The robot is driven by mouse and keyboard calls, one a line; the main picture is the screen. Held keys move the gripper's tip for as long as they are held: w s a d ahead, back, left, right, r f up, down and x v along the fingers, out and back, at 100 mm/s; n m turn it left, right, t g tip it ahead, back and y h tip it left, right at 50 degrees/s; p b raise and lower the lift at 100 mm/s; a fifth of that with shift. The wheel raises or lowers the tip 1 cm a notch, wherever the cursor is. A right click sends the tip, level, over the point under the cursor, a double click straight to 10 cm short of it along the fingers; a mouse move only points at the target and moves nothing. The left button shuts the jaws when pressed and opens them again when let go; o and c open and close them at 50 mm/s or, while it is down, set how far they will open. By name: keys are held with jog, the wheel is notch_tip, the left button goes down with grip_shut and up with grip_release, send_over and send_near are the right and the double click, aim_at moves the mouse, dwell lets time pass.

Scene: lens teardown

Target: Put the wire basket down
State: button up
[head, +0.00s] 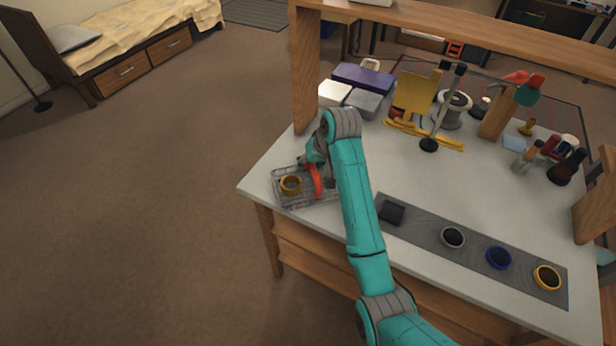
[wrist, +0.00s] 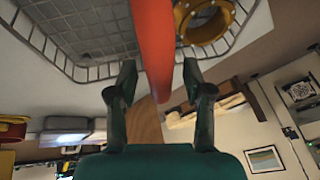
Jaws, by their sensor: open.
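The wire basket (head: 279,199) sits at the left end of the white workbench, close to its front edge, and looks level. It has a red handle (head: 317,181) and holds a yellow ring-shaped part (head: 291,185). In the wrist view the basket's mesh (wrist: 90,30), the red handle (wrist: 153,45) and the yellow ring (wrist: 207,30) show close up. My gripper (wrist: 158,78) is open, with one finger on each side of the handle and visible gaps between. The arm hides the basket's right end in the head view.
A grey mat (head: 420,222) right of the basket holds a dark square piece (head: 391,212) and several rings. Purple (head: 363,77) and grey boxes (head: 364,103) stand behind my gripper. A yellow stand (head: 413,92) is at the back. A wooden post (head: 306,70) rises at the back left.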

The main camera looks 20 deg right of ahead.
grip_shut()
jog(key=shift+r, duration=0.15)
